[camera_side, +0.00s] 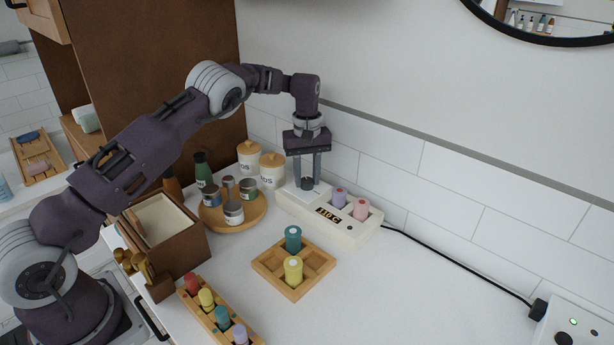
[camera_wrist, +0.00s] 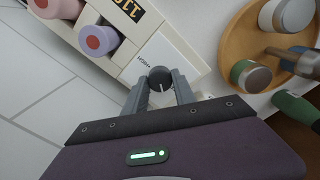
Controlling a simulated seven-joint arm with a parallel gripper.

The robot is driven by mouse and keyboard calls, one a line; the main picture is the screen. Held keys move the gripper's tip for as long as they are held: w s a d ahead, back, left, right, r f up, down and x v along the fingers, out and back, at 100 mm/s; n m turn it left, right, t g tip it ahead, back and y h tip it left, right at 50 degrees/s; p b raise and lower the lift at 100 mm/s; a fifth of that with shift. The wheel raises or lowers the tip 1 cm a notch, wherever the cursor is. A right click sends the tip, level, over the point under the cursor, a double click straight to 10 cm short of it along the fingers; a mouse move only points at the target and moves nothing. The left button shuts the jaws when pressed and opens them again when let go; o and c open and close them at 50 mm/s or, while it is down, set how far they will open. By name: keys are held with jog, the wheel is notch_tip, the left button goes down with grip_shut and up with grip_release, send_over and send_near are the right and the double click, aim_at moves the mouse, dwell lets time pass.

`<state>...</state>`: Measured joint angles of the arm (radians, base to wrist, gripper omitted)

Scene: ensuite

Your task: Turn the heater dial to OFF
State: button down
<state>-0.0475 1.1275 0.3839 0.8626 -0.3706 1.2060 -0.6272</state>
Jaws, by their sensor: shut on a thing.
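The white heater (camera_side: 340,228) stands against the tiled wall, with a lit display (camera_side: 328,215) that reads about 110 C in the side view. Its dark round dial (camera_wrist: 160,79) has a pale pointer line and sits on the panel at the heater's end. My gripper (camera_side: 307,184) points straight down over that end. In the wrist view my gripper (camera_wrist: 159,88) has one finger on each side of the dial, shut on it. In the side view the fingers partly hide the dial.
A purple roller (camera_side: 338,197) and a pink roller (camera_side: 361,209) stand in the heater. A round wooden tray (camera_side: 247,220) with jars is close on the left. A wooden divided tray (camera_side: 318,262) holds a teal and a yellow roller in front. A black cable (camera_side: 460,262) runs right.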

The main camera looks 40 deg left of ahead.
aim_at(307, 180)
jog(key=n, duration=0.6)
jog(key=shift+r+n, duration=0.1)
jog(key=shift+n, duration=0.2)
dwell(0.4)
jog(key=c, duration=1)
grip_release()
notch_tip(307, 180, up, 7)
